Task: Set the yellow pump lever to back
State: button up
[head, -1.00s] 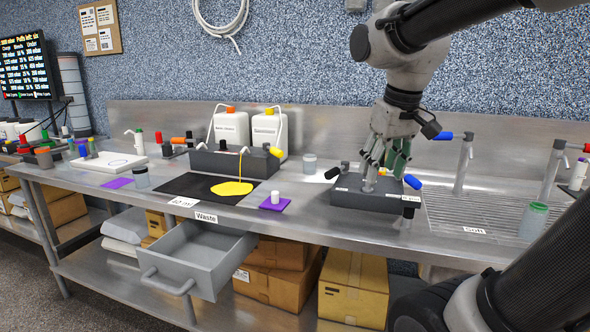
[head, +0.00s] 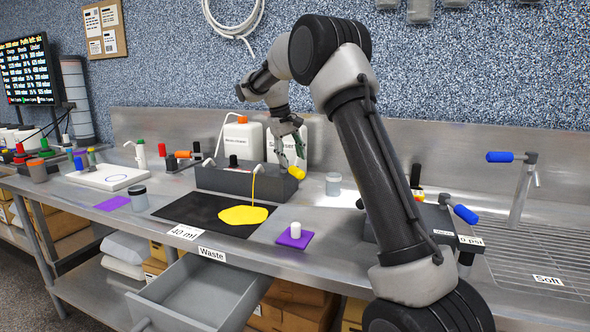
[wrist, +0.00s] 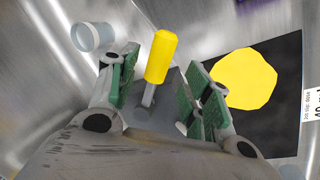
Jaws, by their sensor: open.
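The yellow pump lever (head: 297,173) is a yellow grip on a thin metal stem at the right end of a dark grey pump box (head: 228,178). In the wrist view the lever (wrist: 160,57) stands out between my gripper's green-padded fingers, with its stem running down to the grey box (wrist: 155,112). My gripper (head: 291,150) is open just above the lever in the head view. In the wrist view my gripper (wrist: 163,80) has a finger on each side of the lever, with visible gaps. The lever's far side is hidden.
White jugs (head: 243,140) stand behind the pump box. A yellow puddle (head: 243,215) lies on a black mat (head: 190,209) in front. A grey jar (head: 333,184) stands right of the lever. A drawer (head: 190,295) hangs open below.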

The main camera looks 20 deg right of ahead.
aim_at(296, 168)
jog(key=x, duration=0.5)
jog(key=shift+d, duration=0.1)
grip_shut()
